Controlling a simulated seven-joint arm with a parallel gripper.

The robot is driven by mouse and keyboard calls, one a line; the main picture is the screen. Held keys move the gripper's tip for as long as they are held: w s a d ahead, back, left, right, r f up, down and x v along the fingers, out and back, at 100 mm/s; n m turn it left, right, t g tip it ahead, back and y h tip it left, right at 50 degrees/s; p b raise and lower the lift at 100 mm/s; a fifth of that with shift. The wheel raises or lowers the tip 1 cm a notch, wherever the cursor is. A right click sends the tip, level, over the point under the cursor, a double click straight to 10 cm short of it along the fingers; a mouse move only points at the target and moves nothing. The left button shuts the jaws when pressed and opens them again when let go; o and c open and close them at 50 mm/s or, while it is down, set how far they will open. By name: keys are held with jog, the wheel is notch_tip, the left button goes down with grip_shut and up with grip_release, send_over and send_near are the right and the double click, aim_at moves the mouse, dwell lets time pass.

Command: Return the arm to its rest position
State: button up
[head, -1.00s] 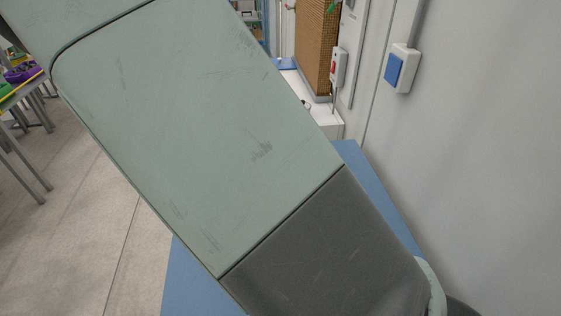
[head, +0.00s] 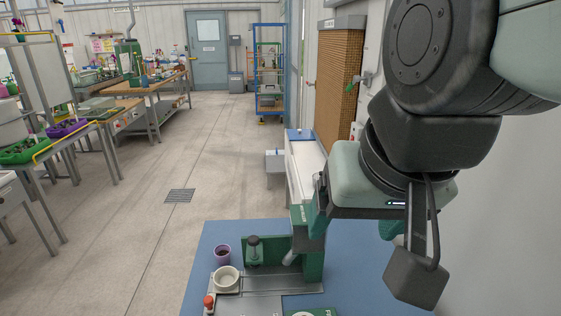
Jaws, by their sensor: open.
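My arm fills the right side of the head view, in front of the pale wall. My gripper (head: 355,222) hangs below the pale green wrist with its fingers spread apart, one to the left and one to the right. I see nothing between them. The left finger overlaps a green fixture (head: 312,262) on the blue bench (head: 208,240) in the picture. I cannot tell how far above the bench the gripper is. A dark box on a bracket hangs beside the wrist and is mine.
On the bench stand a white pot (head: 226,280), a purple cup (head: 222,256) and a red button (head: 209,303). A white counter (head: 304,165) lies behind, with a brown mesh pad (head: 336,85) above it. Plant tables (head: 150,88) stand left. The middle floor (head: 190,150) is clear.

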jog(key=shift+s+d+r+n+h, duration=0.15)
jog(key=shift+s+d+n+h, duration=0.2)
jog(key=shift+s+n, duration=0.25)
dwell(0.8)
